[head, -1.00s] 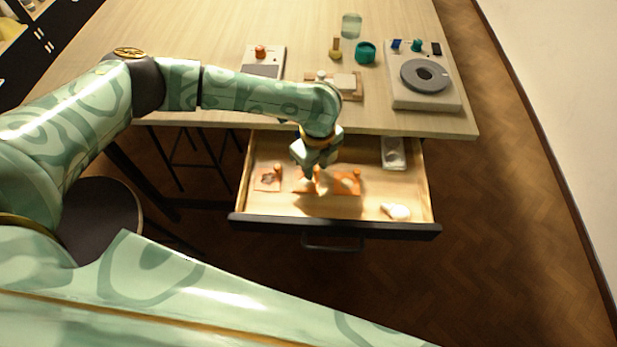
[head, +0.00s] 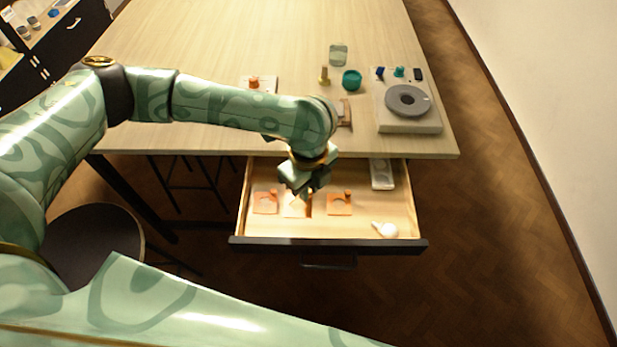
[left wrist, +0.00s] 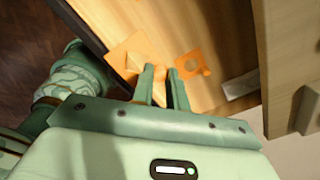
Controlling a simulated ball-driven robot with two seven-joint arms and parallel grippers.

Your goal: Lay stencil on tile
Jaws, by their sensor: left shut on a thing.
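My left gripper (head: 308,190) reaches down into the open drawer. It is shut on the middle orange stencil (head: 294,209), which is partly hidden by the fingers. In the left wrist view, the gripper (left wrist: 164,86) has orange between its fingertips, beside an orange sheet (left wrist: 126,54). A left orange stencil (head: 265,205) and a right orange stencil (head: 338,206) lie in the drawer on either side. On the table, a brown board (head: 345,113) shows behind my arm; the tile is mostly or wholly hidden there. My right gripper is out of view.
The drawer (head: 375,209) also holds a white bulb-shaped thing (head: 386,229) and a pale tray (head: 382,174). The tabletop (head: 240,40) above it carries a turntable device (head: 408,118), a teal cup (head: 351,80), a glass jar (head: 338,55) and a small yellow-brown item (head: 324,75).

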